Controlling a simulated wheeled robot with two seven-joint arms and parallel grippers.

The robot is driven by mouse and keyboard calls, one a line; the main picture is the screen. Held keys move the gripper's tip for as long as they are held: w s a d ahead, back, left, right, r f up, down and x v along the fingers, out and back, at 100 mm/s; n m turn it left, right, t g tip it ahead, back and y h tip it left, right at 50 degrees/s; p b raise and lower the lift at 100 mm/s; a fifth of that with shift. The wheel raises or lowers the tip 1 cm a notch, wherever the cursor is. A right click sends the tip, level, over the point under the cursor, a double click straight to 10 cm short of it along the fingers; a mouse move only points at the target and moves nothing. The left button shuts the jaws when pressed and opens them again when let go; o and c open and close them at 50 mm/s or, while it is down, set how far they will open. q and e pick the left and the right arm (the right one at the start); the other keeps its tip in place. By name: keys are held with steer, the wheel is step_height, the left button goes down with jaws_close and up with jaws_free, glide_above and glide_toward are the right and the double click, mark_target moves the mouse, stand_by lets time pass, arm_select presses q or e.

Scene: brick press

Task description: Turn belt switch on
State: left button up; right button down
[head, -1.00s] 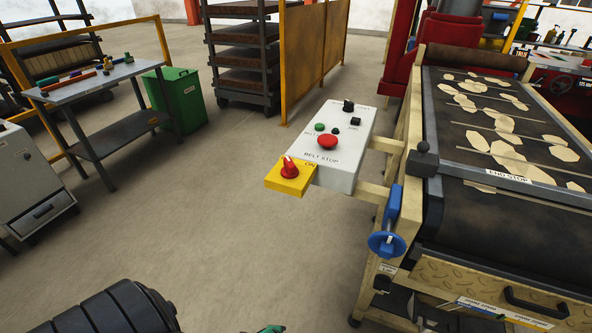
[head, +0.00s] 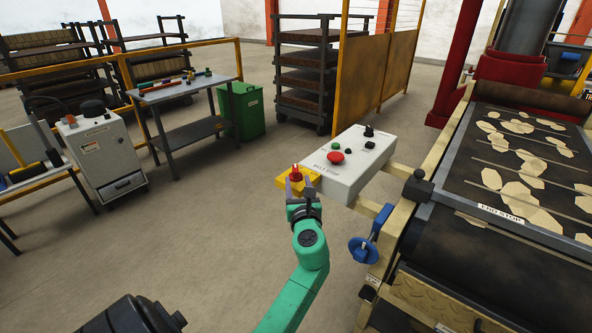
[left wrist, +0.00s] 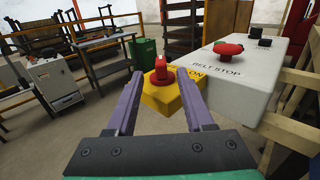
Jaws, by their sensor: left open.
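The belt switch is a red rotary knob (head: 296,172) on a yellow box (head: 283,183) at the near left end of the grey control box (head: 350,163). In the left wrist view the knob (left wrist: 161,69) stands on the yellow box (left wrist: 158,97), beside the letters ON. My left gripper (head: 298,187) is at the near side of the yellow box. In the left wrist view its two purple fingers (left wrist: 158,82) are open, with the knob seen between and just beyond their tips. I cannot tell if they touch the box. The right gripper is not in view.
A red mushroom button (head: 335,157) and small buttons sit on the control box. The conveyor (head: 470,235) with END STOP bar and a blue handwheel (head: 363,250) stand to the right. A table (head: 185,88) and green bin (head: 240,110) stand behind left. The floor between is clear.

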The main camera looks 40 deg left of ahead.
mark_target(296, 173)
arm_select(q)
steer(key=x, duration=0.5)
steer(key=shift+w, duration=0.1)
steer(key=shift+w+a, duration=0.25)
steer(key=shift+a, duration=0.1)
steer(key=shift+s+d, duration=0.1)
steer(key=shift+d, duration=0.05)
steer(key=shift+c, duration=0.6)
jaws_close()
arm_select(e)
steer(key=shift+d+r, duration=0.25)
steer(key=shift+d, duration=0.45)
